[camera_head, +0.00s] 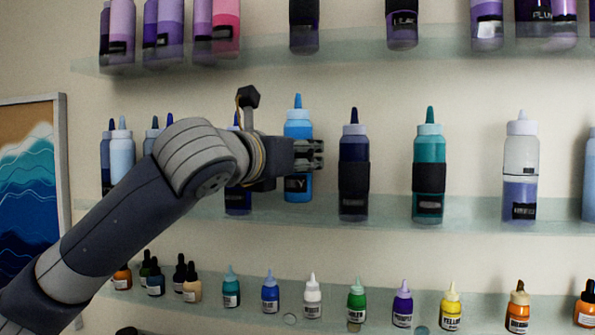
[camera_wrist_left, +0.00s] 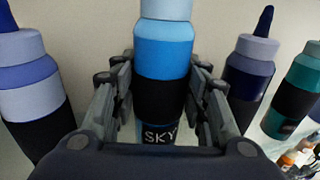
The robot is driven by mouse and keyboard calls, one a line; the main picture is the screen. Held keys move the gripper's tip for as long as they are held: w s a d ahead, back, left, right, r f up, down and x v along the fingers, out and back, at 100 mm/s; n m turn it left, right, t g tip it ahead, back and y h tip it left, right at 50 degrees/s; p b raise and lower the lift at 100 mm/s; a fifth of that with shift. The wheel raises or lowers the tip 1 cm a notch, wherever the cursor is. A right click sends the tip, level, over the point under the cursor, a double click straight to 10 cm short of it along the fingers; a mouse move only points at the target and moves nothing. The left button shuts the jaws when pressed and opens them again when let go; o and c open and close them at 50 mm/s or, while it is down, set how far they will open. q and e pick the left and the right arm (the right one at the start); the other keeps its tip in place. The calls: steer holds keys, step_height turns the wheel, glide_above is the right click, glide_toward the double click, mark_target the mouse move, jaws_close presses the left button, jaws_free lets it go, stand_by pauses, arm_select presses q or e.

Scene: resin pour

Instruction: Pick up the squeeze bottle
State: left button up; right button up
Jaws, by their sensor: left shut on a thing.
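A sky-blue squeeze bottle (camera_head: 297,131) with a blue nozzle, a pale collar and a black band stands upright at the middle shelf. In the left wrist view the same bottle (camera_wrist_left: 165,48) is between the fingers, with "SKY" lettered on its label. My left gripper (camera_head: 312,155) reaches in from the left and is shut on this bottle around its middle. The fingers also show on both sides of it in the left wrist view (camera_wrist_left: 163,92). The gripper hides part of the bottle's body. I cannot tell whether its base touches the shelf. My right gripper is not in view.
On the middle glass shelf (camera_head: 470,211), a navy bottle (camera_head: 354,150) and a teal bottle (camera_head: 429,150) stand to the right. A dark blue bottle (camera_head: 238,203) is partly behind my arm. Small dropper bottles line the lower shelf; purple bottles stand above.

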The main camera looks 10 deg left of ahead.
arm_select(q)
steer(key=s+d+r+b, duration=0.1)
steer(key=s+b, duration=0.1)
steer(key=s, duration=0.6)
steer(key=s+d+r+b, duration=0.1)
steer(key=s+b, duration=0.1)
steer(key=s, duration=0.6)
steer(key=shift+d+r+b, duration=0.25)
steer(key=shift+b, duration=0.15)
steer(key=o, duration=0.5)
steer(key=shift+w, duration=0.1)
steer(key=shift+c, duration=0.2)
